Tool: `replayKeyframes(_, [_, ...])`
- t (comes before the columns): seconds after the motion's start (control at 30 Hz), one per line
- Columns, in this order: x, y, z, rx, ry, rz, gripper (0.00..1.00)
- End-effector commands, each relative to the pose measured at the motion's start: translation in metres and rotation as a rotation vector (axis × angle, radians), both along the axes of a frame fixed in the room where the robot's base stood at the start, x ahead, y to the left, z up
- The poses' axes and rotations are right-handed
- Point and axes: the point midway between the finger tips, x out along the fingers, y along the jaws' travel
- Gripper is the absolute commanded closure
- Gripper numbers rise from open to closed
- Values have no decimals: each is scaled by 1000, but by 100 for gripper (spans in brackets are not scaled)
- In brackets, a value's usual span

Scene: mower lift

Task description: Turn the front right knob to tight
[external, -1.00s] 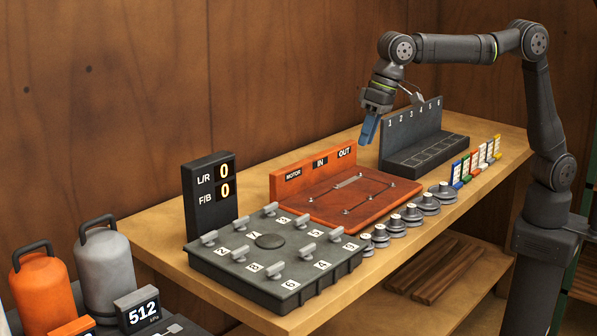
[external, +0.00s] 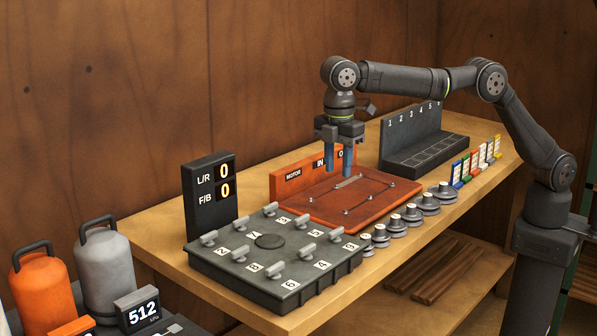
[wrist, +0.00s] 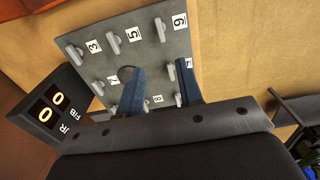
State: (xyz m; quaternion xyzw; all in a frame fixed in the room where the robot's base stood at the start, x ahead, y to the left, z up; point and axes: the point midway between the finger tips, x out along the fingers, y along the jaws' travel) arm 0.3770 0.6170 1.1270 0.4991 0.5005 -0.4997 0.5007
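A dark grey block (external: 228,262) with several light grey lever knobs and white number labels sits at the near left end of the bench. The knob by label 6 (external: 274,270) and the knob at the block's right corner (external: 350,229) both show. I cannot tell which is the front right knob, and no "tight" mark is readable. My gripper (external: 339,173) hangs pointing down above the orange board, its two blue fingers apart and empty. In the wrist view my gripper (wrist: 160,75) is above the block (wrist: 120,30) and hides some of its knobs and labels.
A display (external: 210,195) reading L/R 0 and F/B 0 stands behind the block. An orange board (external: 310,212) lies beyond it. Several round weights (external: 412,214) line the front edge. A numbered rack (external: 425,150) and coloured tags stand farther right. Gas bottles are at left.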

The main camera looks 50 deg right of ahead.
Motion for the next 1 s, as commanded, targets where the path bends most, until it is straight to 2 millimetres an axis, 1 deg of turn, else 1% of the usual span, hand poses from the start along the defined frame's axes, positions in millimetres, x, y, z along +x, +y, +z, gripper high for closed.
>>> replayKeyframes(0.4, [-1, -1, -90, -3, 2, -2, 66])
replayKeyframes(0.6, [-1, -1, -129, -2, 1, -3, 66])
replayKeyframes(0.7, [0, -1, -142, 0, 0, -3, 66])
replayKeyframes(0.8, [0, -1, -151, 1, -1, -3, 66])
replayKeyframes(1.0, [0, 0, -158, 1, -1, -3, 66])
